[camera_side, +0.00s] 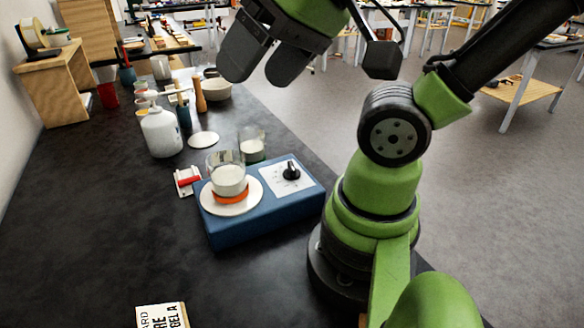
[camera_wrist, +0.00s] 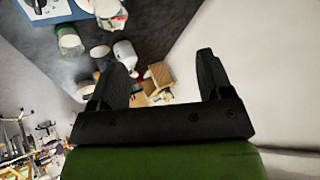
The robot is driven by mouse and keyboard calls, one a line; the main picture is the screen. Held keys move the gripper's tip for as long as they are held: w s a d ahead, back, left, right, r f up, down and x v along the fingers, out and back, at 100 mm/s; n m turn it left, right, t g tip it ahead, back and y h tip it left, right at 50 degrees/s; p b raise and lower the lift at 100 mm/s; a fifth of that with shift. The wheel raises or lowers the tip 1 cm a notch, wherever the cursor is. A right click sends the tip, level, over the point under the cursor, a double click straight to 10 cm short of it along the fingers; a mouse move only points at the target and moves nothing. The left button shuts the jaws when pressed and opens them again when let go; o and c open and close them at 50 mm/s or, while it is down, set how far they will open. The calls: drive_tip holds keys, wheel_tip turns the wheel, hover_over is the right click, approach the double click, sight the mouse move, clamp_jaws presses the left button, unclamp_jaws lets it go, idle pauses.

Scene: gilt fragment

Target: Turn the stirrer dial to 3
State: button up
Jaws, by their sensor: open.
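The blue stirrer (camera_side: 265,216) stands on the dark bench, below and apart from my gripper. Its black dial (camera_side: 291,172) sits on a white panel with marks around it; the marks are too small to read. A glass beaker with white contents (camera_side: 228,180) stands on the stirrer's round white plate, with an orange ring at its base. My gripper (camera_side: 262,62) is open and empty, high above the bench. In the wrist view my gripper (camera_wrist: 163,75) shows two spread fingers, and part of the blue stirrer (camera_wrist: 45,10) shows at the top left edge.
A second beaker (camera_side: 252,145) stands just behind the stirrer. A white bottle (camera_side: 161,132), a red-and-white item (camera_side: 187,181) and a white disc (camera_side: 203,139) are nearby. A printed card (camera_side: 162,316) lies at the front. The bench left of the stirrer is largely clear.

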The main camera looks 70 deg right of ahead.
drive_tip(key=shift+w+d, duration=0.15)
drive_tip(key=shift+w, duration=0.1)
drive_tip(key=c, duration=0.4)
drive_tip(key=w+d+g, duration=0.1)
drive_tip(key=w+d+f+m+g, duration=0.1)
drive_tip(key=w+d+m+g+h, duration=0.1)
drive_tip(key=d, duration=0.1)
drive_tip(key=shift+w+d+f, duration=0.1)
drive_tip(key=shift+w+f, duration=0.2)
drive_tip(key=shift+f, duration=0.1)
drive_tip(key=shift+c, duration=0.8)
drive_tip(key=m+g+y, duration=0.3)
drive_tip(key=m+g, duration=0.3)
approach(291, 165)
drive_tip(key=x, duration=0.9)
drive_tip(key=shift+d, duration=0.15)
clamp_jaws()
